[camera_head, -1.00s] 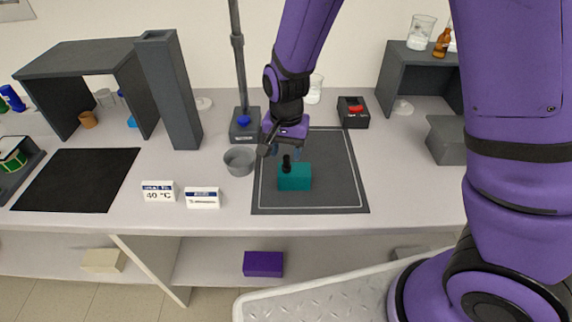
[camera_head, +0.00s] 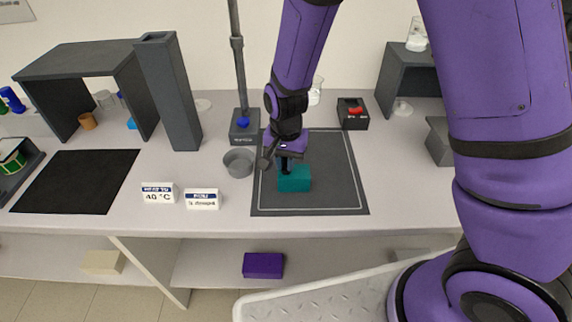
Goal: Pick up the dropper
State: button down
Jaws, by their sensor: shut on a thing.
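The dropper (camera_head: 285,169) has a dark top and stands upright at the teal block (camera_head: 295,180), near its upper left. The teal block sits on the dark grey mat (camera_head: 335,200) with a light outline. My gripper (camera_head: 284,158) points down over the block and is shut on the dropper's top. The dropper's lower part is hidden in the block, and the fingers partly cover its top.
A grey bowl (camera_head: 238,163) stands just left of the mat. A grey stand base with a blue knob (camera_head: 243,122) and tall pole is behind it. Two label cards (camera_head: 160,193) stand at front left. A box with a red switch (camera_head: 353,113) is behind right. The mat's right part is clear.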

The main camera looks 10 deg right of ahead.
jog(key=shift+r, duration=0.1)
notch_tip(320, 180, up, 10)
jog(key=shift+f, duration=0.1)
dwell(0.3)
jog(key=shift+w, duration=0.1)
dwell(0.9)
